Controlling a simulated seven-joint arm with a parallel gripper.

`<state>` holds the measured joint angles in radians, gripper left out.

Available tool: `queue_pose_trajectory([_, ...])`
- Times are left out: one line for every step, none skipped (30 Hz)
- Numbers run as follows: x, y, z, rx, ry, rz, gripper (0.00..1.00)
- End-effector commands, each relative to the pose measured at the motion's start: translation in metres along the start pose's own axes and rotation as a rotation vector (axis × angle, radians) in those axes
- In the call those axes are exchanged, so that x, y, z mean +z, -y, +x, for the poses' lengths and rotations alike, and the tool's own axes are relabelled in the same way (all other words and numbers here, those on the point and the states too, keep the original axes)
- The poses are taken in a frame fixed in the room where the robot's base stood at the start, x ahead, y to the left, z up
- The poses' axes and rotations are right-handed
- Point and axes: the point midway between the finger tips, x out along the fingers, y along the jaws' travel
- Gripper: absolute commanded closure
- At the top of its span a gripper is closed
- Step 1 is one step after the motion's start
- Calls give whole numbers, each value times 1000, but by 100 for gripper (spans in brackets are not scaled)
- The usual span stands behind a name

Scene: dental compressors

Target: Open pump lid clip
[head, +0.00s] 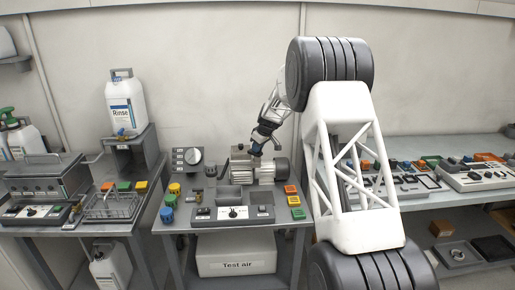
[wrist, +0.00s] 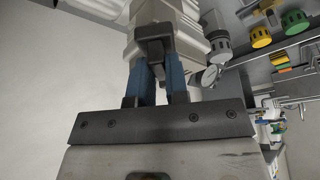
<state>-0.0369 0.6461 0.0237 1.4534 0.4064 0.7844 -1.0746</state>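The pump (head: 264,171) is a grey motor-like unit with a ribbed round body, standing on the middle bench in the head view. In the wrist view, its pale housing (wrist: 165,14) fills the top middle. My gripper (head: 256,149) points down at the pump's left part, at or just above its top. In the wrist view, my gripper's two blue fingers (wrist: 158,72) stand apart with a narrow gap. A dark block shows at their tips, against the pale housing. I cannot tell if it is the lid clip or if the fingers press on it. The clip is not clearly visible.
A gauge box (head: 188,158) stands left of the pump. Coloured knobs (head: 174,188) and coloured blocks (head: 292,200) line the bench sides. A control panel (head: 232,213) lies in front. A white Rinse canister (head: 126,104) stands on the left bench. The wall behind is bare.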

Motion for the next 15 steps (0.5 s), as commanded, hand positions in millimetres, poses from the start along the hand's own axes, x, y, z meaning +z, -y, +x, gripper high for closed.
queue_pose_trajectory([0, 0, 0, -1, 0, 0, 100])
queue_pose_trajectory([0, 0, 0, -1, 0, 0, 100])
queue_pose_trajectory([0, 0, 0, -1, 0, 0, 100])
queue_pose_trajectory([0, 0, 0, -1, 0, 0, 100])
queue_pose_trajectory([0, 0, 0, -1, 0, 0, 100])
queue_pose_trajectory([0, 0, 0, 0, 0, 1, 100])
queue_pose_trajectory([0, 0, 0, 0, 0, 2, 100])
queue_pose_trajectory([0, 0, 0, 1, 0, 4, 100])
queue_pose_trajectory([0, 1, 0, 2, 0, 8, 100])
queue_pose_trajectory([0, 1, 0, 4, 0, 11, 100])
queue_pose_trajectory([0, 1, 0, 5, 0, 15, 100])
queue_pose_trajectory([0, 1, 0, 8, 0, 21, 100])
queue_pose_trajectory([0, 1, 0, 10, 0, 27, 100])
queue_pose_trajectory([0, 1, 0, 13, 0, 35, 100])
queue_pose_trajectory([0, 1, 0, 18, 0, 46, 100])
